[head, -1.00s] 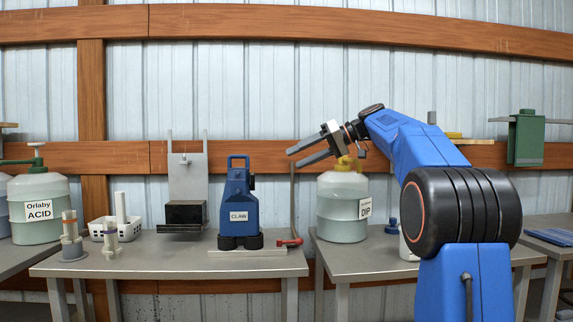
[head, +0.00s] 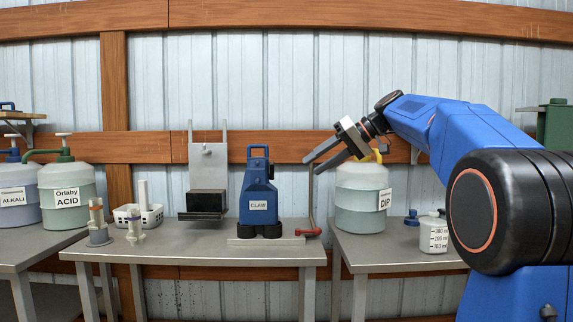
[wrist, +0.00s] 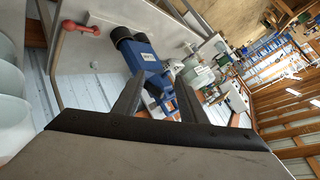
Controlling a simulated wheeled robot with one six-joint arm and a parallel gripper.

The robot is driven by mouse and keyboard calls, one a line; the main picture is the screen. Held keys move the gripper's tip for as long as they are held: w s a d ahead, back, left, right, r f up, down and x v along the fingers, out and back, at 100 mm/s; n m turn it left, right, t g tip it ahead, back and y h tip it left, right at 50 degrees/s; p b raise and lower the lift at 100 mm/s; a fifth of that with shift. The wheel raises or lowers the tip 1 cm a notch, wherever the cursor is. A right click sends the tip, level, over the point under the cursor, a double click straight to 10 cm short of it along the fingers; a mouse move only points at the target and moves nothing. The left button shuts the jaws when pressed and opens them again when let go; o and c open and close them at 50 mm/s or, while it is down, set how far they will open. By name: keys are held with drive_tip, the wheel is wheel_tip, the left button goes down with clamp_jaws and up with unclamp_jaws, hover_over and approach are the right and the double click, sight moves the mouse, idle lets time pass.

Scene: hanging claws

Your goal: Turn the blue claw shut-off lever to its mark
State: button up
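The blue claw unit (head: 258,212), labelled CLAW, stands upright on the middle table; in the wrist view its blue body (wrist: 143,55) lies beyond the fingers. A red lever (head: 308,232) sits at that table's right end, beside a thin upright pipe. The lever also shows at upper left in the wrist view (wrist: 82,28). Its mark cannot be made out. My gripper (head: 311,166) is open and empty, above and behind the lever in the head picture, to the right of the claw unit's handle. The wrist view shows its two fingers apart (wrist: 158,82).
The DIP jug (head: 360,205) stands on the right table, close below my gripper in the picture.

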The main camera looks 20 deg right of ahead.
drive_tip(key=s+a+f+m+g+h, duration=0.1)
drive_tip(key=s+a+f+m+h, duration=0.15)
drive_tip(key=s+f, duration=1.35)
drive_tip(key=s+a+f+m+g+h, duration=0.15)
drive_tip(key=s+a+f+h, duration=0.25)
drive_tip(key=s+f, duration=1.15)
drive_tip(key=m+t+y, duration=0.5)
drive_tip(key=m+y, duration=0.8)
drive_tip(key=m, duration=0.1)
approach(272, 171)
drive_tip(key=w+a+r, duration=0.1)
drive_tip(key=w+a, duration=0.2)
drive_tip(key=a, duration=0.3)
drive_tip(key=shift+a+r, duration=0.2)
drive_tip(key=shift+r, duration=0.15)
drive_tip(key=shift+w, duration=0.1)
drive_tip(key=shift+c, duration=0.3)
clamp_jaws()
